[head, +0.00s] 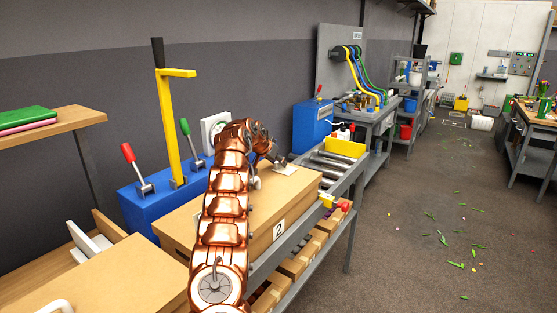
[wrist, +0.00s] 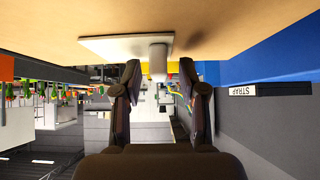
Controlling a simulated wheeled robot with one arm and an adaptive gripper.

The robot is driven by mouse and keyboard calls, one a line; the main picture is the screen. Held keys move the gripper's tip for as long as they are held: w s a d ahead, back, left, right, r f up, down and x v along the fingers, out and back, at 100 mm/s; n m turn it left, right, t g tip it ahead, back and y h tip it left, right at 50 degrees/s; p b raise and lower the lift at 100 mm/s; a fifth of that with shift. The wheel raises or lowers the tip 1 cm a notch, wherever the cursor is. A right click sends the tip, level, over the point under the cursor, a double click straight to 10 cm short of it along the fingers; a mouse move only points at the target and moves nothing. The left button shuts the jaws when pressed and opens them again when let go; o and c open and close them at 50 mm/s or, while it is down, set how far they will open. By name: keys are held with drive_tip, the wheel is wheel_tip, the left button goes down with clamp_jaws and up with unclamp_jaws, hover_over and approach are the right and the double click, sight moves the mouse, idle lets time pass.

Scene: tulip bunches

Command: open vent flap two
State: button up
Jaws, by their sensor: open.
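The tan box marked 2 (head: 279,229) stands on the bench in the head view, partly hidden behind my copper arm. In the wrist view its tan surface (wrist: 230,22) fills the top, with a pale flat plate (wrist: 108,46) on it. A pale rounded knob (wrist: 157,62) sticks out from the plate. My gripper (wrist: 160,72) is open, with one dark finger on each side of the knob and gaps visible on both sides. In the head view my gripper (head: 268,152) is over the box's far part, where the arm hides much of the plate.
A blue unit (head: 140,209) with red and green levers and a tall yellow lever (head: 170,130) stands behind the box. Another tan box (head: 100,282) is nearer, at left. A roller conveyor (head: 325,165) lies beyond. The floor at right is mostly open, with scattered green bits.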

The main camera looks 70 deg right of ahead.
drive_tip(key=shift+s+d+f, duration=0.1)
drive_tip(key=shift+d+f, duration=0.15)
drive_tip(key=shift+d, duration=0.05)
clamp_jaws()
idle(0.3)
idle(0.3)
